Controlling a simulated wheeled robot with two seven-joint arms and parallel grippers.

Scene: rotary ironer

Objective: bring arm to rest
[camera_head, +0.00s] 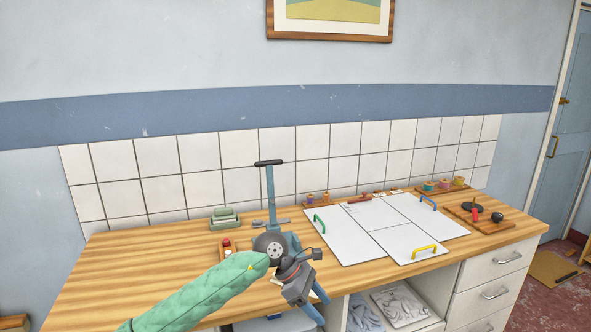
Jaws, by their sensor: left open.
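My left arm comes in from the lower left in a green sleeve, with a grey round joint near its end. My left gripper (321,308) is at the front edge of the wooden worktop (150,262), pointing down and right. Its blue fingers are apart, and I see nothing between them. My right gripper is not in view. A blue upright device with a black handle (269,186) stands on the worktop behind my left wrist. Its lower part is partly hidden by my arm.
White panels (372,217) with green, blue and yellow handles lie right of my gripper. A green stacked block (224,218) and a small tray with red items (228,246) are left. A board with black pieces (478,209) is far right. Drawers (497,263) and an open shelf are below.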

